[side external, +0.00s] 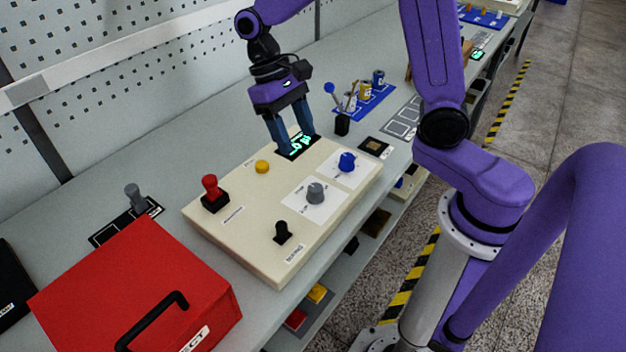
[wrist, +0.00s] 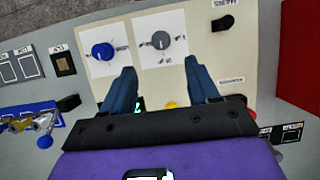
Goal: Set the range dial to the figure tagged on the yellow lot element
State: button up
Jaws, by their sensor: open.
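The cream control panel (side external: 262,243) carries a blue dial (side external: 347,162) and a grey dial (side external: 315,192), each on a white scale plate. In the wrist view the blue dial (wrist: 102,51) and grey dial (wrist: 161,40) show their pointers. I cannot read which is the range dial. My gripper (side external: 297,143) is open and empty above the panel's far edge, near a lit green display (side external: 301,146). A small yellowish element (side external: 365,90) stands among others on a blue mat (side external: 372,103); its tag is too small to read.
The panel also has a red mushroom knob (side external: 211,187), a yellow button (side external: 262,167) and a black switch (side external: 282,232). A red box (side external: 130,285) with a black handle stands in front left. A dark cup (side external: 342,125) stands behind the panel.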

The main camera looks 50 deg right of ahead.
aim_at(315, 187)
jog(key=x, duration=1.1)
jog(key=shift+f, duration=0.25)
jog(key=c, duration=1)
